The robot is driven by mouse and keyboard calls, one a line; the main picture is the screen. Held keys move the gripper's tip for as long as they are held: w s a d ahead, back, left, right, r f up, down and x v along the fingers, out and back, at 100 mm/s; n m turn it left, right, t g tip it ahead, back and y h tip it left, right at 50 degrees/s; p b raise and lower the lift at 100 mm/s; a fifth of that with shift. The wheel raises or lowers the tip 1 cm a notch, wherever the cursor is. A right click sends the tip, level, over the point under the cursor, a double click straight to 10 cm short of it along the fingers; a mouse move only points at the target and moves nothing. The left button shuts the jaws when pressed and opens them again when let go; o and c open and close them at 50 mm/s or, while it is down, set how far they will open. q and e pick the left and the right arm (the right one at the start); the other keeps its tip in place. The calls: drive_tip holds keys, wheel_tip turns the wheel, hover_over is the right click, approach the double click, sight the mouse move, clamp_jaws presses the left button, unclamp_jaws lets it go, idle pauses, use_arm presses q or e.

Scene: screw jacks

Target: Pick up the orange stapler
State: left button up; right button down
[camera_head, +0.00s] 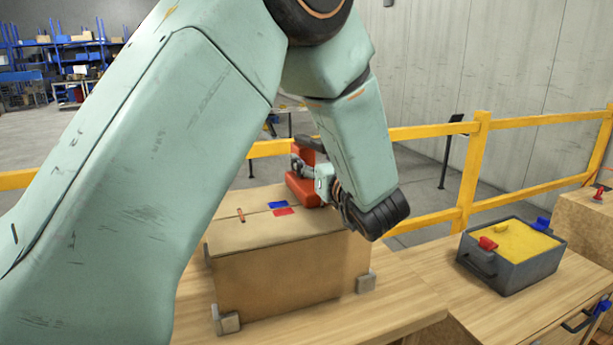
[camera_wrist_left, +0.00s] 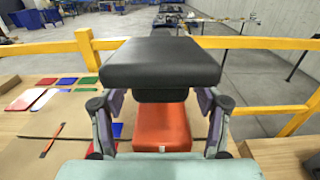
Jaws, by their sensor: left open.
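The orange stapler (camera_head: 302,190) is at the far right part of the cardboard box top in the head view, partly hidden by my gripper. In the left wrist view its orange body (camera_wrist_left: 162,127) shows between the fingers, below a wide black block (camera_wrist_left: 160,62) that looks like its top part. My left gripper (camera_head: 308,172) reaches in from the right over the box, at the stapler. In the wrist view its two fingers (camera_wrist_left: 160,118) are apart, one on each side of the orange body. Contact with it cannot be told. My right gripper is not in view.
The cardboard box (camera_head: 290,275) stands on a wooden table (camera_head: 390,310). A blue card (camera_head: 278,205), a red card (camera_head: 284,212) and a small orange-brown strip (camera_head: 240,215) lie on it. A grey crate (camera_head: 515,275) with yellow contents stands right. A yellow railing (camera_head: 530,202) runs behind.

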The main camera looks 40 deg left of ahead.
use_arm(q)
drive_tip(key=shift+x, duration=1.45)
drive_tip(key=shift+d, duration=0.1)
drive_tip(key=shift+w+f, duration=0.1)
drive_tip(key=shift+f, duration=0.05)
drive_tip(key=c, duration=1.3)
clamp_jaws()
drive_tip(key=shift+r, duration=0.25)
